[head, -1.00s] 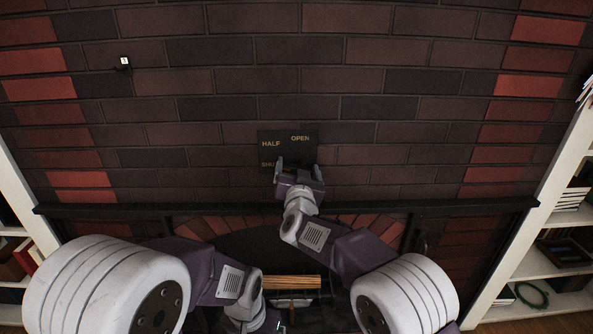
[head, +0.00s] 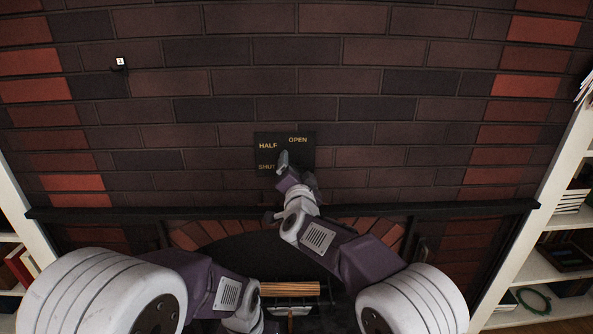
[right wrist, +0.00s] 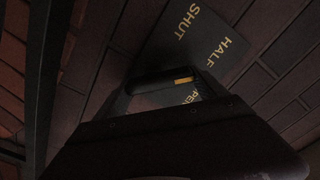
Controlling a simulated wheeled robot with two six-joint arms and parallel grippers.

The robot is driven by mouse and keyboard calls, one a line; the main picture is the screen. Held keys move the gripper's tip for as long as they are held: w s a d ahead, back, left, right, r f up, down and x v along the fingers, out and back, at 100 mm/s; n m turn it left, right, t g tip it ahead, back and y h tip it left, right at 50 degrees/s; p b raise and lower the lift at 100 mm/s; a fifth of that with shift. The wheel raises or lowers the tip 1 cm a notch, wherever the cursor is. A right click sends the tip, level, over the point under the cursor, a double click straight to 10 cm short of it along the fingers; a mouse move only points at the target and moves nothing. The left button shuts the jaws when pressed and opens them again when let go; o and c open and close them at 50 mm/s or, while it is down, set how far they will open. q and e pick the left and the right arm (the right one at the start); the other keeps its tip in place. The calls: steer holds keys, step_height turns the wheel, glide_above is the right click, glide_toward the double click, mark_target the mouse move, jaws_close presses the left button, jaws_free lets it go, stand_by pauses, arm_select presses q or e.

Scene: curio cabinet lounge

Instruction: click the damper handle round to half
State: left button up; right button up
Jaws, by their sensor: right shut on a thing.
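The dark damper plate (head: 265,138) is on the brick wall, lettered HALF, OPEN and SHUT in yellow. In the right wrist view the plate (right wrist: 205,38) appears turned, with OPEN partly covered. The damper handle (right wrist: 155,82) is a dark bar with a yellow mark near its right end, lying between the fingers of my right gripper (right wrist: 165,92). In the head view my right gripper (head: 297,168) is at the plate's lower part, tilted, shut on the handle and hiding it. I cannot tell exactly which word the mark meets. My left gripper is below the picture edge.
A black mantel edge (head: 120,213) runs across the wall below the plate. Under it is the fireplace opening with logs (head: 290,289). A small hook with a white tag (head: 120,63) is at upper left. White bookshelves (head: 545,225) stand at both sides.

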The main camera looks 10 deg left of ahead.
stand_by(0.3)
steer(key=o, duration=1.3)
steer(key=shift+s+a, duration=0.1)
steer(key=v, duration=0.9)
steer(key=shift+r, duration=0.2)
steer(key=shift+s, duration=0.1)
